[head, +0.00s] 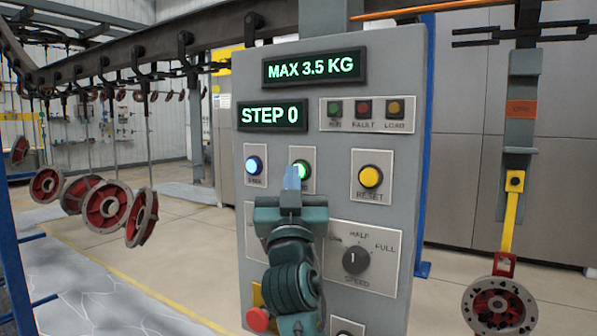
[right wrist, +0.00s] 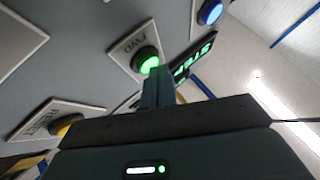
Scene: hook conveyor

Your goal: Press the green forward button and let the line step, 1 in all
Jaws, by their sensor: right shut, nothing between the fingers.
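The green forward button (head: 302,167) is lit on the grey control panel (head: 395,130), between a blue and a yellow button. In the right wrist view the green button (right wrist: 149,62) sits on a plate marked FWD. My right gripper (head: 291,178) is shut and empty, its fingertips in front of the green button and partly hiding it. In the right wrist view its fingertips (right wrist: 156,75) overlap the button's lower edge; I cannot tell whether they touch. The step display (head: 272,115) reads STEP 0. My left gripper is not in view.
The lit blue button (head: 254,166) and yellow RESET button (head: 370,177) flank the green one. A speed knob (head: 356,258) and a red button (head: 258,320) sit lower. Red wheels (head: 107,206) hang from the overhead conveyor at left; another wheel (head: 498,305) hangs at right.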

